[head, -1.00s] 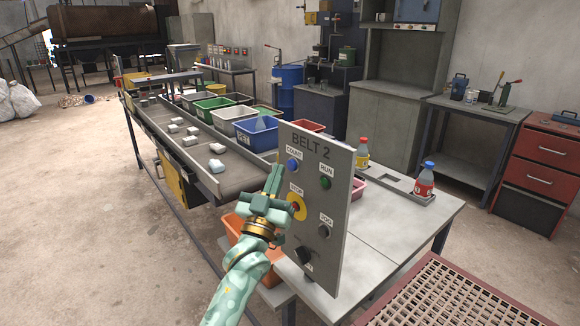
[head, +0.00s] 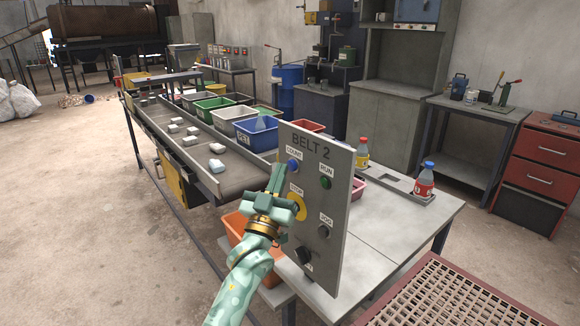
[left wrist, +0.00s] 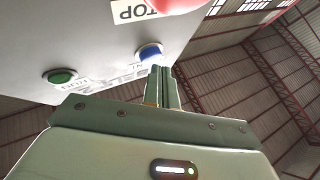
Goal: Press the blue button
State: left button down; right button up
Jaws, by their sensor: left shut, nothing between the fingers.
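The blue button (head: 293,166) sits under the COUNT label at the upper left of the upright grey BELT 2 panel (head: 318,160). My left gripper (head: 276,172) is shut and empty, its fingers pointing up just left of the blue button. In the left wrist view the blue button (left wrist: 150,51) stands at the tips of the shut fingers (left wrist: 160,72), which cover part of its edge. I cannot tell whether they touch it. My right gripper is not in view.
The panel also has a green RUN button (head: 325,183), a yellow-ringed STOP button (head: 299,208) close to my gripper, a JOG button (head: 323,232) and a black knob (head: 304,255). Behind are the conveyor (head: 232,181) and several bins. An orange crate (head: 272,277) is below.

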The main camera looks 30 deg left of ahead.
pick_arm(q)
jog(key=shift+w+d, duration=0.15)
jog(key=shift+w, duration=0.25)
dwell(0.6)
jog(key=shift+s, duration=0.1)
jog(key=shift+s+a+p, duration=0.3)
jog(key=shift+s+p, duration=0.25)
jog(key=shift+s, duration=0.15)
jog(key=s+p, duration=0.1)
jog(key=s+a+p, duration=0.1)
jog(key=s, duration=0.1)
jog(key=s+a, duration=0.1)
jog(key=shift+s+p, duration=0.35)
jog(key=shift+p, duration=0.05)
